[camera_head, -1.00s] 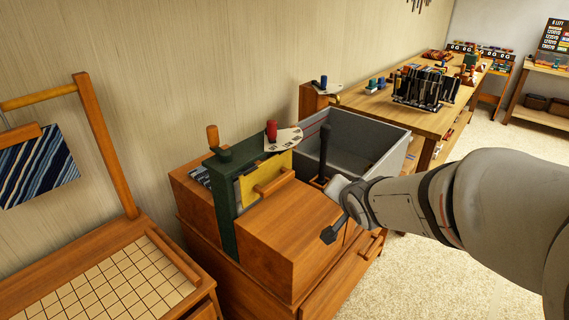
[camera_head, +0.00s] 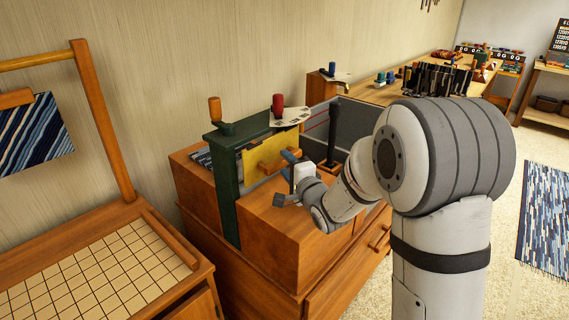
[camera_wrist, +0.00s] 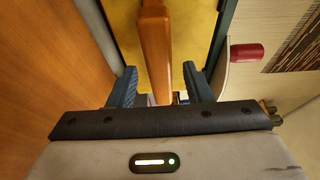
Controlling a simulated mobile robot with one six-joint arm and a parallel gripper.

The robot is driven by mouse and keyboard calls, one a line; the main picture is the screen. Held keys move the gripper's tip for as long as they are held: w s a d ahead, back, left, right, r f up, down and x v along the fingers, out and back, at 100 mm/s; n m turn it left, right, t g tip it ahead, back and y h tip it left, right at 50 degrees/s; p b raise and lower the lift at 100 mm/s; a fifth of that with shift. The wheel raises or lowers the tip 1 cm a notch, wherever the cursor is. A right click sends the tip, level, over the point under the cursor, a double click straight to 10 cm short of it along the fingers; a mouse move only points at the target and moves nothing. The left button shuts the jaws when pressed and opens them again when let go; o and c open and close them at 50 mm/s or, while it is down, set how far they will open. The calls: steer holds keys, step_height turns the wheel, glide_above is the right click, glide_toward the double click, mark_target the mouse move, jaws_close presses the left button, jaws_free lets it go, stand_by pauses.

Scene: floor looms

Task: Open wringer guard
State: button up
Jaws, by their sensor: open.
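The wringer is a dark green frame (camera_head: 228,190) set in a wooden cabinet, with a yellow guard panel (camera_head: 262,153) between its posts. The guard carries a horizontal wooden handle bar (camera_head: 277,153). In the wrist view the yellow guard (camera_wrist: 183,40) lies ahead and its wooden handle (camera_wrist: 155,45) runs between the two blue fingertips. My gripper (camera_head: 285,180) is open in front of the guard, at the handle's right end. In the wrist view my gripper (camera_wrist: 160,88) has a finger on each side of the handle, with gaps showing.
A red knob (camera_head: 278,104) stands by a pale dial plate (camera_head: 290,117) on top of the wringer. A wooden knob (camera_head: 214,109) rises at left. A grey basin (camera_head: 355,130) and dark upright lever (camera_head: 331,145) are close to my arm. A gridded wooden table (camera_head: 95,285) stands left.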

steer(key=shift+x, duration=1.3)
jaws_close()
